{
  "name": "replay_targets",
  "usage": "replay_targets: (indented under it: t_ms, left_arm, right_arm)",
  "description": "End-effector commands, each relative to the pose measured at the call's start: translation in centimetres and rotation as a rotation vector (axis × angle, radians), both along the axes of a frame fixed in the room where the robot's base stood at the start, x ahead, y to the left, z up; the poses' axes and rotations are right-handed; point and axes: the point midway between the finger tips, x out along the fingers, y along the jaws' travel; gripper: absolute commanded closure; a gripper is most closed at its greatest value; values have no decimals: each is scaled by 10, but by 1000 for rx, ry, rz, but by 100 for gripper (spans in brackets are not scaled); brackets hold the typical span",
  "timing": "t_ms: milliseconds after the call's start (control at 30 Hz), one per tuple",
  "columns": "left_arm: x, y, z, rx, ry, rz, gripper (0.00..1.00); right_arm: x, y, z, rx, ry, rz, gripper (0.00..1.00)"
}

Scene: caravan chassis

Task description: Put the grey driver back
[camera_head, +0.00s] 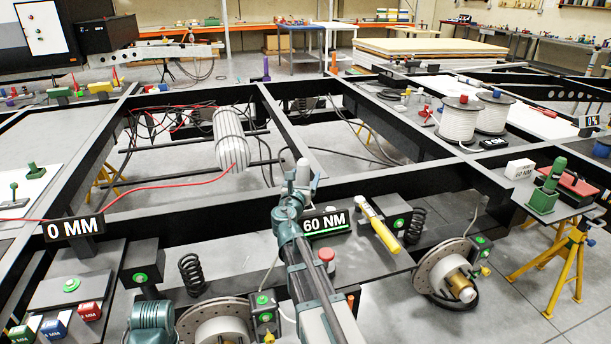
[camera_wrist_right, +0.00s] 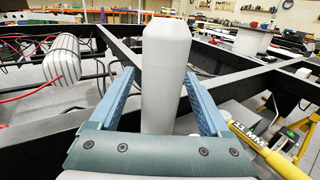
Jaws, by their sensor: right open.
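A pale grey cylinder with a bevelled top, which looks like the grey driver (camera_wrist_right: 165,85), stands upright in the right wrist view. It is between the two blue fingers of my right gripper (camera_wrist_right: 160,100), with a gap on each side. The gripper is open. Its lower end is hidden behind the gripper body. In the head view my right gripper (camera_head: 301,180) is at the middle, by the black chassis beam, and a grey rounded top (camera_head: 303,170) shows at its fingers.
A 60 NM sign (camera_head: 327,224), a red button (camera_head: 326,255) and a brake disc (camera_head: 446,273) are nearby. A ribbed cylinder (camera_head: 231,139) lies behind the front beam.

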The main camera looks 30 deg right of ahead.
Motion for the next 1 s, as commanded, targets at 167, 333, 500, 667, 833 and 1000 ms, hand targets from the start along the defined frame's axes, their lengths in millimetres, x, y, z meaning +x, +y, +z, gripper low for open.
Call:
replay_targets:
  t_ms: [167,333,500,667,833,1000]
  left_arm:
    - [0,0,0,0,0,0,29]
    - [0,0,0,0,0,0,29]
    - [0,0,0,0,0,0,29]
    - [0,0,0,0,0,0,29]
    - [0,0,0,0,0,0,29]
    - [0,0,0,0,0,0,29]
  right_arm:
    - [-31,27,0,0,0,3,20]
    - [-59,52,0,-1,1,2,20]
    - [-79,72,0,-1,1,1,20]
    - [-89,83,0,-1,1,0,20]
    - [-93,87,0,-1,1,0,20]
    - [-93,87,0,-1,1,-1,20]
